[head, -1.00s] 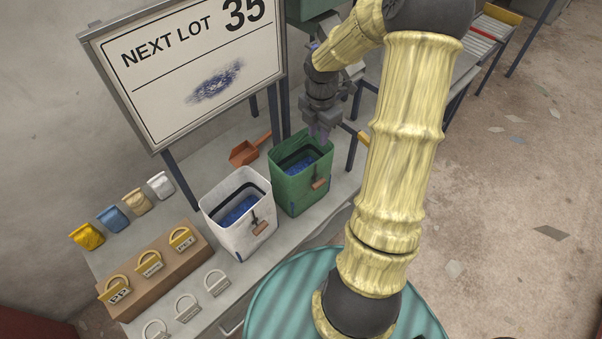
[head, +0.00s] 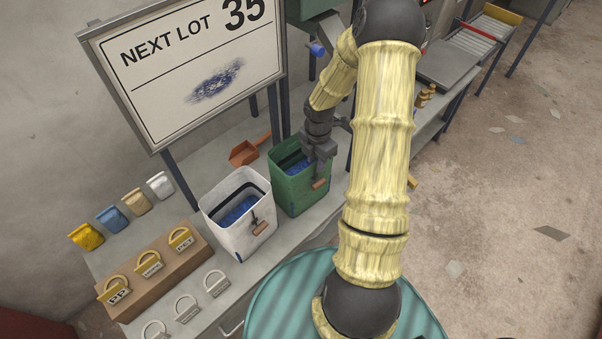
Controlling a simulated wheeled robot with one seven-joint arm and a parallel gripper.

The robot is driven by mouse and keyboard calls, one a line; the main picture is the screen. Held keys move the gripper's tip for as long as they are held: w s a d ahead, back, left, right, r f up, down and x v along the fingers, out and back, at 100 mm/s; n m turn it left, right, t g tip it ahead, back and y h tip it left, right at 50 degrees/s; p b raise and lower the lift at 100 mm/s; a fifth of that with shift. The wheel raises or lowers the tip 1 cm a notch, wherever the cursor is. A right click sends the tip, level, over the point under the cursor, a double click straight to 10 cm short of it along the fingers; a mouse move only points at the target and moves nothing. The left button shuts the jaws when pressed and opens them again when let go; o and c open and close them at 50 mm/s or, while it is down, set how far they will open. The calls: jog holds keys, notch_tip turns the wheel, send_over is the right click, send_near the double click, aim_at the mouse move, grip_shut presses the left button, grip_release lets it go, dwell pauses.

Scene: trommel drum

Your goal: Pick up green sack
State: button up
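The green sack (head: 289,193) is an open-topped, box-shaped bag with blue material inside and a small brown tag on its front. It stands upright on the grey bench. My gripper (head: 318,165) points down at the right part of the sack's top opening, overlapping its rim in the head view. I cannot tell whether the fingers touch the sack, and their gap is too small to make out.
A white sack (head: 240,212) with blue contents stands close to the left of the green one. An orange scoop (head: 245,152) lies behind. A brown block with yellow-handled tags (head: 155,268) and several small bags (head: 136,202) are at left. The sign (head: 190,70) stands behind.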

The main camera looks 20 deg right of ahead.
aim_at(314, 176)
jog(key=shift+f, duration=0.2)
jog(key=shift+f, duration=0.15)
jog(key=shift+s+a+f, duration=0.1)
jog(key=shift+a+f, duration=0.05)
jog(key=shift+f, duration=1.1)
jog(key=shift+s+a+f, duration=0.1)
jog(key=shift+f, duration=1.1)
jog(key=shift+f, duration=0.25)
grip_shut()
jog(key=shift+w, duration=0.1)
